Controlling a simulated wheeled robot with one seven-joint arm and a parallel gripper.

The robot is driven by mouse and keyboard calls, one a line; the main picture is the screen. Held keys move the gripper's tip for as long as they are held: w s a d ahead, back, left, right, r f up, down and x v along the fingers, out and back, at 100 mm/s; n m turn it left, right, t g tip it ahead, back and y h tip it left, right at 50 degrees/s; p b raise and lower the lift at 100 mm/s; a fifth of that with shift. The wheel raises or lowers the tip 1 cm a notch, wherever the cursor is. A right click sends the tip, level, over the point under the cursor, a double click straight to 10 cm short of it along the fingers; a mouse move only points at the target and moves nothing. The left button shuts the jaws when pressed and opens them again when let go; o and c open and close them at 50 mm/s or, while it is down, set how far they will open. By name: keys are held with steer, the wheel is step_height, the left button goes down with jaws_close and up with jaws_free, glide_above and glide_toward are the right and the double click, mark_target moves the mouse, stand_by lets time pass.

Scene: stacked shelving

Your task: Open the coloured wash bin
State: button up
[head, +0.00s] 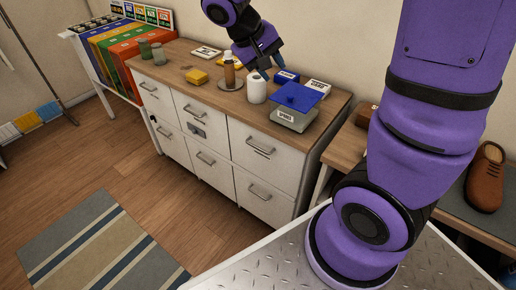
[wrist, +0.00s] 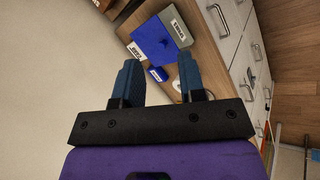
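My gripper (head: 265,74) is above the cabinet top, well right of the bins. In the wrist view its two blue fingers (wrist: 160,80) are apart with nothing between them.
The white drawer cabinet (head: 267,165) has a wooden top. On it stand a white roll (head: 257,88), a brown bottle (head: 229,70), a grey box with a blue lid (head: 297,97) and two jars (head: 158,53). A striped rug (head: 100,250) lies on open floor.

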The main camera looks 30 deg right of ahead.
steer(key=w+f+h, duration=0.3)
steer(key=w+f, duration=0.3)
steer(key=f, duration=0.3)
steer(key=n+t+h, duration=0.3)
steer(key=n+h, duration=0.1)
steer(key=h, duration=0.1)
glide_toward(258, 148)
step_height(258, 148, up, 11)
steer(key=s, duration=0.1)
step_height(258, 148, down, 13)
steer(key=n+t, duration=0.2)
steer(key=t, duration=0.2)
steer(key=x, duration=0.6)
steer(key=s+x, duration=0.1)
steer(key=x, duration=0.3)
steer(key=shift+d+r, duration=0.3)
steer(key=shift+d, duration=0.05)
jaws_close()
